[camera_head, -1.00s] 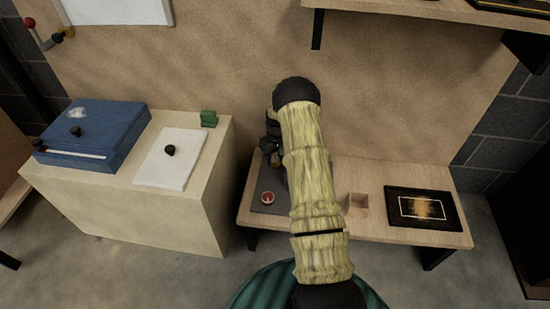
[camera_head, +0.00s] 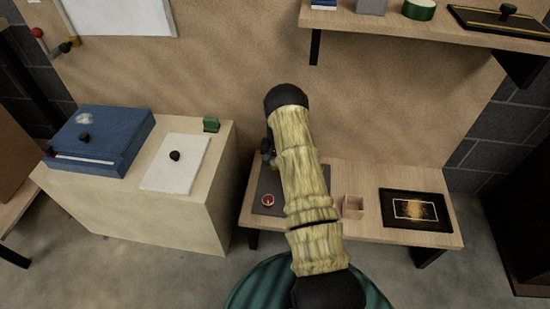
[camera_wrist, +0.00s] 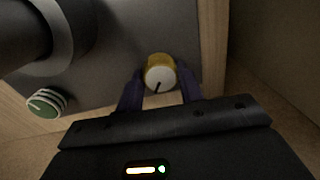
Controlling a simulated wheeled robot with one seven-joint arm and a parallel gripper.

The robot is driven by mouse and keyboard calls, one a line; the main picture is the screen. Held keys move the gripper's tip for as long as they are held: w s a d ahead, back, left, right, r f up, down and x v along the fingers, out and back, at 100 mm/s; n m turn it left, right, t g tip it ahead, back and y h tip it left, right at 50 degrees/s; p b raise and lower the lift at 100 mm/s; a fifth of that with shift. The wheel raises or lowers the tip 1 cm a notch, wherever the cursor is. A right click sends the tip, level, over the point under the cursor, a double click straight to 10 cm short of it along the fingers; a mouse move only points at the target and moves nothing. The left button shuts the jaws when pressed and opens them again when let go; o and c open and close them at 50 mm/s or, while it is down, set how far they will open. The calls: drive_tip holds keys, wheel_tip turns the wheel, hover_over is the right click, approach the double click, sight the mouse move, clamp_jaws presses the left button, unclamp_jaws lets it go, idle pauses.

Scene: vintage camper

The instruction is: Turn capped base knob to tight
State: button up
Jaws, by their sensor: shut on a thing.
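In the wrist view, a yellow knob with a white cap (camera_wrist: 160,72) and a dark pointer line stands on a grey plate (camera_wrist: 125,80). The line points down and slightly left. The two purple fingers of my gripper (camera_wrist: 161,88) stand either side of this knob and are shut on it. In the head view my arm hides the yellow knob and most of my gripper. A small red round knob or button (camera_head: 268,200) lies left of my arm.
A dark cylinder (camera_wrist: 25,35) rises close by, left of the fingers in the wrist view. In the head view, a small wooden box (camera_head: 352,206) and a black framed panel (camera_head: 414,208) are right of my arm. A shelf (camera_head: 430,29) overhangs the bench.

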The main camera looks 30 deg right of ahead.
drive_tip(key=m+p, duration=0.1)
drive_tip(key=m, duration=0.2)
drive_tip(key=shift+r+m+p, duration=0.1)
drive_tip(key=shift+m+p, duration=0.2)
drive_tip(key=shift+m, duration=0.1)
drive_tip(key=m+p, duration=0.1)
drive_tip(key=m, duration=0.2)
drive_tip(key=shift+m, duration=0.3)
drive_tip(key=m, duration=0.3)
drive_tip(key=shift+s+a+m+p, duration=0.1)
drive_tip(key=shift+m+p, duration=0.2)
drive_tip(key=shift+p, duration=0.05)
drive_tip(key=m, duration=0.3)
drive_tip(key=shift+m+h, duration=0.3)
drive_tip(key=m, duration=0.6)
drive_tip(key=shift+a, duration=0.1)
drive_tip(key=m, duration=0.6)
drive_tip(key=shift+b, duration=0.4)
